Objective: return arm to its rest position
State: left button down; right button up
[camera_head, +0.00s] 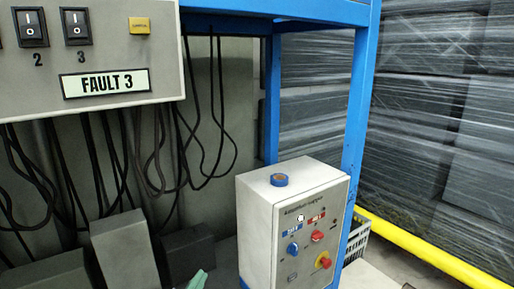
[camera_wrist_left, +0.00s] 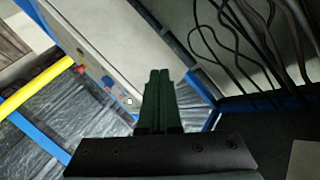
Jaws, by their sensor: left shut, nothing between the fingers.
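My left gripper (camera_head: 197,280) shows only as a small green tip at the bottom edge of the head view, left of the grey control box (camera_head: 257,232). In the left wrist view its two dark green fingers (camera_wrist_left: 159,76) lie together, shut and empty. The rest of the left arm is out of the head view. My right gripper is in neither view.
A panel labelled FAULT 3 (camera_head: 105,83) with rocker switches stands upper left, black cables (camera_head: 160,150) hanging below it. Grey blocks (camera_head: 125,250) stand lower left. A blue frame (camera_head: 359,100), a yellow rail (camera_head: 430,255) and wrapped stacks (camera_head: 420,120) are to the right.

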pick_arm(q)
jog(key=s+a+f+n+g, duration=0.2)
jog(key=s+f+n+g, duration=0.1)
jog(key=s+f, duration=0.9)
jog(key=s+a+f+n+g, duration=0.2)
jog(key=s+f+n, duration=0.2)
jog(key=s+f, duration=0.8)
notch_tip(320, 180, down, 2)
jog(key=shift+s+f+n+g, duration=0.25)
jog(key=shift+s+n+g, duration=0.05)
jog(key=shift+s+g, duration=0.1)
jog(key=shift+a, duration=0.1)
